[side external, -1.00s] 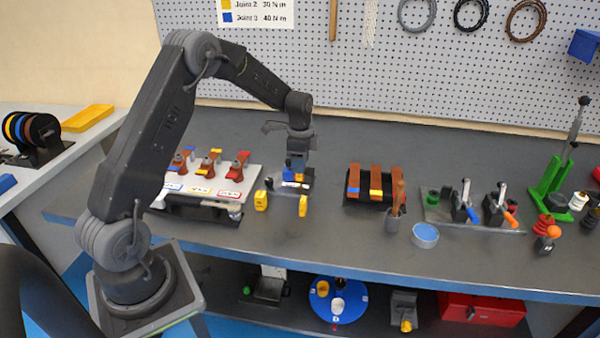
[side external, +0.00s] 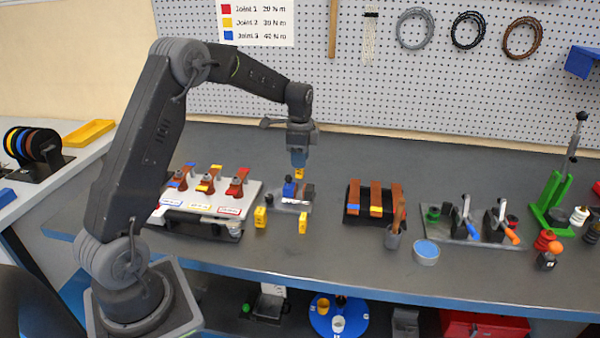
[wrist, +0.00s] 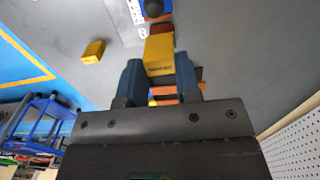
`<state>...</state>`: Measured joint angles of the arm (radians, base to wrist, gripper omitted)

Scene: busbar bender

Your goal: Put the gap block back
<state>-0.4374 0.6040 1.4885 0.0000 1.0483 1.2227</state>
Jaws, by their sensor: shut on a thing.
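My gripper (side external: 299,158) is shut on a yellow gap block (side external: 299,174) and holds it above the small bending fixture (side external: 290,206). In the wrist view the gap block (wrist: 158,52) sits between the two blue fingers of my gripper (wrist: 159,75). The wrist view shows one loose yellow block (wrist: 93,52).
A light plate (side external: 205,198) with several copper-coloured pieces is left of the fixture. A black rack (side external: 353,212) with copper-coloured bars stands to the right, beside a grey cup (side external: 393,238) and a blue-topped round tin (side external: 426,252). Bare bench lies behind the fixture.

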